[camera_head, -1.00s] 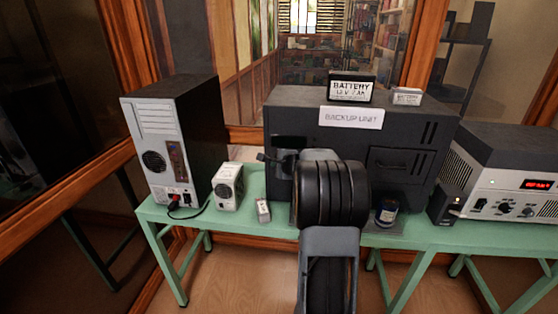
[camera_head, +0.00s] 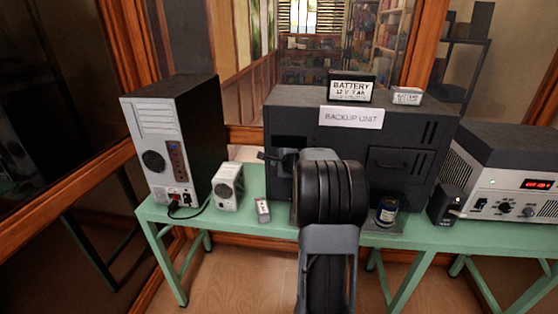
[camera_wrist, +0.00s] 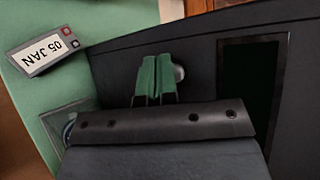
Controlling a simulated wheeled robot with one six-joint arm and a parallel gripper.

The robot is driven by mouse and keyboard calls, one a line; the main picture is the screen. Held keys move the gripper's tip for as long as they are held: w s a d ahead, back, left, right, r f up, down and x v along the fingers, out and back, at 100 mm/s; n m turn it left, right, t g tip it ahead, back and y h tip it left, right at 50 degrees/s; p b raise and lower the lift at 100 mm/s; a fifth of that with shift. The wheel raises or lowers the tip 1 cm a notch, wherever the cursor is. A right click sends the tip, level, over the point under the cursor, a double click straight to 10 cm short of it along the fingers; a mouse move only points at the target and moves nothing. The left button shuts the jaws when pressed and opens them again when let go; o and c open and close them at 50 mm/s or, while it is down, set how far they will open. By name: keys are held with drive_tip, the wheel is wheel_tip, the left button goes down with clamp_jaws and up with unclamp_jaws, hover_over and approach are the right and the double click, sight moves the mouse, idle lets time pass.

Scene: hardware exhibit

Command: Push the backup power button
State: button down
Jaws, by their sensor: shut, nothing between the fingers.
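The backup unit (camera_head: 405,135) is a large dark box with a white "BACKUP UNIT" label (camera_head: 351,117), standing on a green table (camera_head: 245,226). In the wrist view its dark face (camera_wrist: 120,55) fills much of the picture. A small rounded grey button (camera_wrist: 179,73) sits on that face, partly hidden by my fingers. My gripper (camera_wrist: 156,78) is shut and empty, its green fingertips just left of the button in the picture. I cannot tell whether they touch it. In the head view my arm hides the button and most of the gripper.
A dark recessed panel (camera_wrist: 249,85) lies right of the button. Batteries (camera_head: 351,87) rest on the unit.

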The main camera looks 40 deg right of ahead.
drive_tip(key=shift+w+d, duration=0.1)
drive_tip(key=shift+w, duration=0.05)
idle(0.5)
drive_tip(key=shift+s+a+b, duration=0.4)
drive_tip(key=shift+b, duration=0.15)
drive_tip(key=s+a+b, duration=0.3)
drive_tip(key=s+a, duration=0.1)
drive_tip(key=shift+s, duration=0.2)
idle(0.4)
drive_tip(key=shift+a, duration=0.1)
idle(0.4)
